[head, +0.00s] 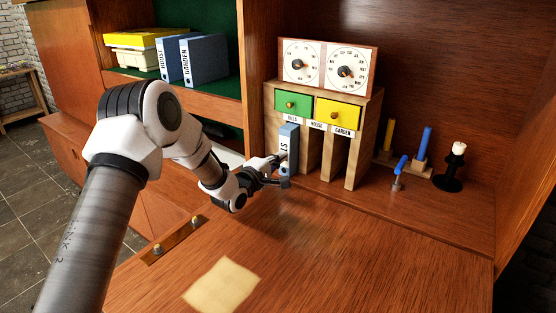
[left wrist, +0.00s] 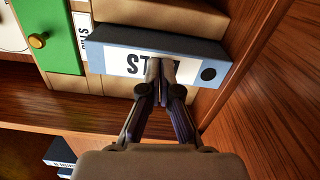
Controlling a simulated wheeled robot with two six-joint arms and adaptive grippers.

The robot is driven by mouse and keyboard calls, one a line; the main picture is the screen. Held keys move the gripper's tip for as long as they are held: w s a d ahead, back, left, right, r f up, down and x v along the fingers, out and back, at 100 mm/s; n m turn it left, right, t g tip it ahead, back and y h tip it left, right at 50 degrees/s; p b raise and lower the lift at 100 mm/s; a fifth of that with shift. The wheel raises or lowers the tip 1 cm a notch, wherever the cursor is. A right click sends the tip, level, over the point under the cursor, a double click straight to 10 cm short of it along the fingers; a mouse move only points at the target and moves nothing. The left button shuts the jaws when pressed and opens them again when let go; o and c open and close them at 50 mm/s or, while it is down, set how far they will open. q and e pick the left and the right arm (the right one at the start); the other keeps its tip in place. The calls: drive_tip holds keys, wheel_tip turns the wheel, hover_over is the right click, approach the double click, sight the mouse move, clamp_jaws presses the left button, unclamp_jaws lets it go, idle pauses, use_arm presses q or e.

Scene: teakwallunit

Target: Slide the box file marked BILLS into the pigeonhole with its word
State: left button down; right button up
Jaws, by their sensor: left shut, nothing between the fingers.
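A blue-grey box file (head: 288,150) stands upright at the leftmost pigeonhole, under the BILLS label (head: 292,119), its spine sticking out a little. The file also shows in the left wrist view (left wrist: 215,60). My left gripper (head: 283,172) is shut and empty, its fingertips at the spine and over part of the word in the left wrist view (left wrist: 160,72). Whether they touch is hard to tell. The HOUSE label (head: 317,126) and GARDEN label (head: 342,132) mark the other pigeonholes, which look empty.
Blue files HOUSE (head: 168,61) and GARDEN (head: 204,60) stand on the left shelf beside a yellow-lidded box (head: 134,38). Green and yellow drawers and a dial panel (head: 328,66) top the pigeonholes. A black candlestick (head: 449,172) and blue pegs stand right. The desk front is mostly clear.

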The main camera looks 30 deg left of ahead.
use_arm(q)
drive_tip(key=shift+w, duration=0.1)
drive_tip(key=shift+s+a+r+p, duration=0.15)
drive_tip(key=shift+s+p, duration=0.3)
drive_tip(key=shift+s, duration=0.6)
drive_tip(key=s, duration=0.4)
drive_tip(key=s+a, duration=0.1)
drive_tip(key=s, duration=0.6)
drive_tip(key=shift+s+a, duration=0.4)
drive_tip(key=shift+s, duration=0.45)
